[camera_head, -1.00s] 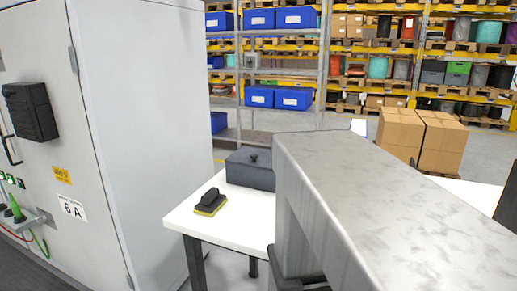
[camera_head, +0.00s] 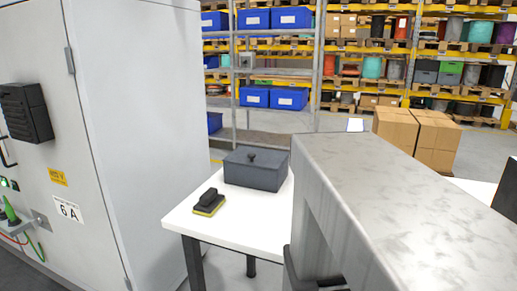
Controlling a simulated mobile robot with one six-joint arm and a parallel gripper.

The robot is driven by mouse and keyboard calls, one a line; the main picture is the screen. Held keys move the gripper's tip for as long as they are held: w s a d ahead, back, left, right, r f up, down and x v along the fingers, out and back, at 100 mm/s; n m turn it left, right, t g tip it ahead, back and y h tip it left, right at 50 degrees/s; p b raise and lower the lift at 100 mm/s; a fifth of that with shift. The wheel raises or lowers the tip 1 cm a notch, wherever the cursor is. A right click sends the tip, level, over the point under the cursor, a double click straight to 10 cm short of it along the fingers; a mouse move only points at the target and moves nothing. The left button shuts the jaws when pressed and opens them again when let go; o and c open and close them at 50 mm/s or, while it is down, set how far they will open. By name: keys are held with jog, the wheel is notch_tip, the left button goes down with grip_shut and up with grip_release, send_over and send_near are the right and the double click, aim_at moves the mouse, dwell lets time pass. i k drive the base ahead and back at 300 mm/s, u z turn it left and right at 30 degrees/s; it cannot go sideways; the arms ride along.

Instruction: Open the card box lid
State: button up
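A dark grey box (camera_head: 254,174) stands on the far part of a white table (camera_head: 190,220). Its lid (camera_head: 252,160) is on and has a small black knob on top. A large grey metal part of my arm fills the lower right of the view, to the right of the box and in front of the table. A black part shows at the bottom edge beside it, but my gripper's fingers are not visible.
A black and yellow brush or sponge block (camera_head: 208,203) lies on the table in front of the box. A tall grey cabinet (camera_head: 140,130) stands close on the left. Cardboard boxes (camera_head: 395,130) are stacked behind on the right. Shelves with blue bins (camera_head: 288,98) line the back.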

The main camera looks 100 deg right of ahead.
aim_at(264, 158)
jog(key=z, duration=1.2)
jog(key=i, duration=0.55)
jog(key=u, duration=0.1)
jog(key=k, duration=0.55)
jog(key=u, duration=0.1)
